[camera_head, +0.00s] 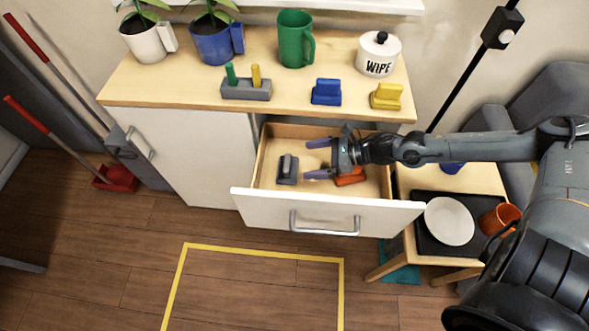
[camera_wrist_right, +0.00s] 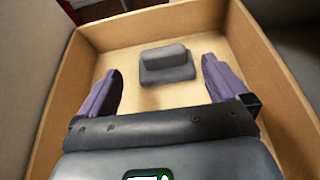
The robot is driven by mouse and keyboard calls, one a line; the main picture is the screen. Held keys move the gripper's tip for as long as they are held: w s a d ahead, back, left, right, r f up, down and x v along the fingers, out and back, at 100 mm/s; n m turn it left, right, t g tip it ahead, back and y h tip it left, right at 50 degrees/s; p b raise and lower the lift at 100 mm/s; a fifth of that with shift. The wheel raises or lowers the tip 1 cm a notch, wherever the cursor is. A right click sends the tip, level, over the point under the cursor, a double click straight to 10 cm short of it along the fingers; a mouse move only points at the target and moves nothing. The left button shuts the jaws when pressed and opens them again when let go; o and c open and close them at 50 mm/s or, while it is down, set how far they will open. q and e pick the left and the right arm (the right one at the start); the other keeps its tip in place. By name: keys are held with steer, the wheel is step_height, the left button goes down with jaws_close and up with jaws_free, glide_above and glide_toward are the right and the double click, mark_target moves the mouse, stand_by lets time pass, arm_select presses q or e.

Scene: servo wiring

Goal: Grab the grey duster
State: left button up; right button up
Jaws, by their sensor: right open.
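The grey duster (camera_head: 287,169) lies on the floor of the open drawer (camera_head: 328,218), towards its left side. It has a flat base and a raised grip. In the right wrist view the duster (camera_wrist_right: 167,65) lies ahead of my gripper, between the lines of the two fingers. My right gripper (camera_head: 318,159) is open and empty, inside the drawer area to the right of the duster and apart from it. Its purple fingers point left towards the duster, and they also show in the right wrist view (camera_wrist_right: 163,85). My left gripper is not in view.
An orange-red duster (camera_head: 350,177) lies in the drawer under my right gripper. Blue (camera_head: 326,92) and yellow (camera_head: 386,96) dusters stand on the cabinet top with a green mug (camera_head: 295,40). The drawer walls (camera_wrist_right: 58,105) surround my gripper. A black tray (camera_head: 430,240) stands at right.

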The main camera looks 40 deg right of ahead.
mark_target(285, 162)
steer(key=shift+w+a+f+b, duration=0.1)
steer(key=shift+w+f+b, duration=0.15)
steer(key=shift+f+b, duration=0.1)
steer(key=b+x, duration=0.2)
steer(key=x, duration=0.2)
steer(key=shift+w+a, duration=0.1)
steer(key=shift+a, duration=0.05)
steer(key=shift+w+a+f+b, duration=0.35)
steer(key=shift+w+b, duration=0.2)
steer(key=shift+b, duration=0.35)
steer(key=b+x, duration=0.2)
steer(key=x, duration=0.1)
steer(key=shift+w+a+f, duration=0.15)
steer(key=shift+w+a, duration=0.15)
steer(key=shift+w, duration=0.1)
steer(key=c, duration=1)
steer(key=shift+o, duration=0.2)
